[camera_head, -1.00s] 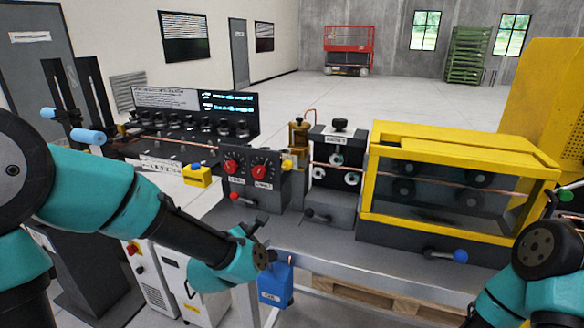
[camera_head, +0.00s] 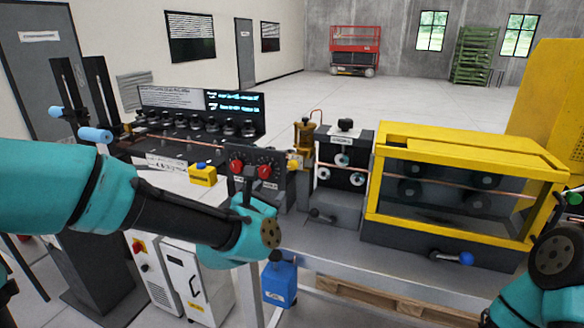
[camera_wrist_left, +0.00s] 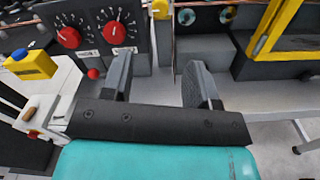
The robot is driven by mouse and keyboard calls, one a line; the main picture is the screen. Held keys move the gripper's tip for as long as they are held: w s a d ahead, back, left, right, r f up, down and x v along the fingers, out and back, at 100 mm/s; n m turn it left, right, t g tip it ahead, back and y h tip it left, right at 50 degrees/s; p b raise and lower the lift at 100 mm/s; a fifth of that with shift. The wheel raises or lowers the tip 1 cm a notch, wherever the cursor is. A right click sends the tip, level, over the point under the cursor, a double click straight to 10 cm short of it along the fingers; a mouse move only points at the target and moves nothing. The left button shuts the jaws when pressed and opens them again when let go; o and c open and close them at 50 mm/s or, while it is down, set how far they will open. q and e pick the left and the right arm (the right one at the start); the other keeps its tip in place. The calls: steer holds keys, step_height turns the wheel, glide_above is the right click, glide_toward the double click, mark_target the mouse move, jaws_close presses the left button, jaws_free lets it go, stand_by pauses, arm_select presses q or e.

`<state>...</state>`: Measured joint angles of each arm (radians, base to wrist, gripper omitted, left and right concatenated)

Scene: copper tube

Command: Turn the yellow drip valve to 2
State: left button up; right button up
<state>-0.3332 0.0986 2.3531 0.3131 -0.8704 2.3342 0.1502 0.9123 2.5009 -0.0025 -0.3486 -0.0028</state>
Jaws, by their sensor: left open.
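The yellow drip valve (camera_head: 294,163) is a small yellow knob beside the brass oiler (camera_head: 304,138), at the right side of the red-knob panel. In the left wrist view a yellow part (camera_wrist_left: 161,9) shows at the top edge, cut off by the frame, beyond the fingers. My left gripper (camera_wrist_left: 158,78) is open and empty, its two dark fingers spread apart below that yellow part. In the head view my left gripper (camera_head: 246,182) is in front of the panel, left of and below the valve, partly hidden by its wrist. The valve's markings are too small to read.
The dark panel (camera_wrist_left: 96,12) with two red knobs stands close to my left fingers. A roller block (camera_head: 343,165) and a yellow-framed housing (camera_head: 465,140) stand to the right. My right arm is at the right edge.

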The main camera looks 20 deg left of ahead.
mark_target(291, 168)
arm_select(q)
steer(key=w, duration=0.5)
steer(key=w+d, duration=0.1)
steer(key=w, duration=0.9)
steer(key=shift+w+d, duration=0.3)
steer(key=c, duration=0.9)
